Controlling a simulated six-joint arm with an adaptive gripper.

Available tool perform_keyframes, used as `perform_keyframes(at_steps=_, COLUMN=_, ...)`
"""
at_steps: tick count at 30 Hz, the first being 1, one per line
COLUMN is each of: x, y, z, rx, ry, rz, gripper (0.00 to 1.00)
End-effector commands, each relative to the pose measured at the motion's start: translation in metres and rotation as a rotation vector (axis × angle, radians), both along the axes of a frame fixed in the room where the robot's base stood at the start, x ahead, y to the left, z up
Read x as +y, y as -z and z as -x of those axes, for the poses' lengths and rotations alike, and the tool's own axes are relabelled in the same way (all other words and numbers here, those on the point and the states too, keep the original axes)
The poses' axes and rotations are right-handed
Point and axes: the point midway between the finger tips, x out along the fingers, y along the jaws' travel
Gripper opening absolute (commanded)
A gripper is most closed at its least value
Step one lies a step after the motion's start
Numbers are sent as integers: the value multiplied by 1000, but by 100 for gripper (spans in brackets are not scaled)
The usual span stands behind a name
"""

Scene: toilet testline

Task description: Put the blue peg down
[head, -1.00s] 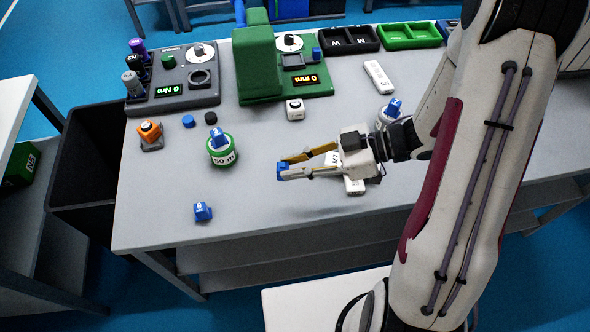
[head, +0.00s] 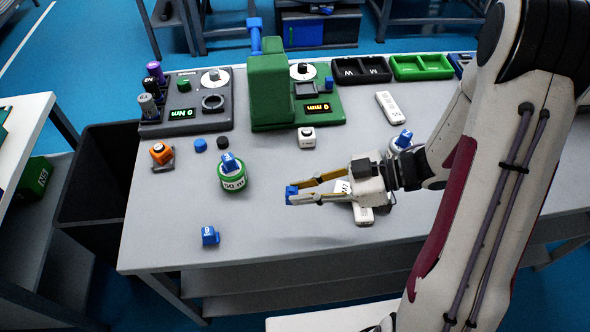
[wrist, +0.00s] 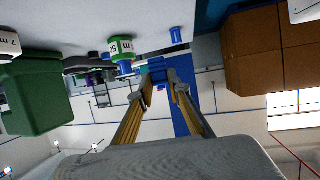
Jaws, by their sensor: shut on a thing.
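My gripper (head: 294,194) is shut on a small blue peg (head: 291,195) at its fingertips, over the middle front of the grey table (head: 265,250). A shadow lies on the table below it, so the peg appears to be held above the surface. In the wrist view the blue peg (wrist: 157,72) shows between the fingertips, partly hidden by them. Another blue piece (head: 210,236) stands alone near the table's front left edge. It also shows in the wrist view (wrist: 176,36). A green and white cylinder (head: 233,181) with a blue top stands to the left of my gripper.
A white cube (head: 306,138), an orange button block (head: 161,153) and two small caps stand farther back. Test machines and trays line the back edge. The table's front middle is clear.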

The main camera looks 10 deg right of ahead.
Motion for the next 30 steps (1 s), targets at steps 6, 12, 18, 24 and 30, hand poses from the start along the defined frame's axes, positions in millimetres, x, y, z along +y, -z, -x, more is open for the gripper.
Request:
perform_keyframes(at_steps=6, x=5, y=0, z=-17, rx=-1, ry=46, rz=0, gripper=0)
perform_keyframes(at_steps=12, x=13, y=-1, z=-47, rx=-1, ry=133, rz=0, gripper=0)
perform_keyframes(at_steps=18, x=20, y=-2, z=-81, rx=0, ry=241, rz=0, gripper=0)
perform_keyframes(at_steps=24, x=25, y=-3, z=-112, rx=-1, ry=349, rz=0, gripper=0)
perform_keyframes(at_steps=30, x=27, y=-5, z=-141, rx=-1, ry=456, rz=0, gripper=0)
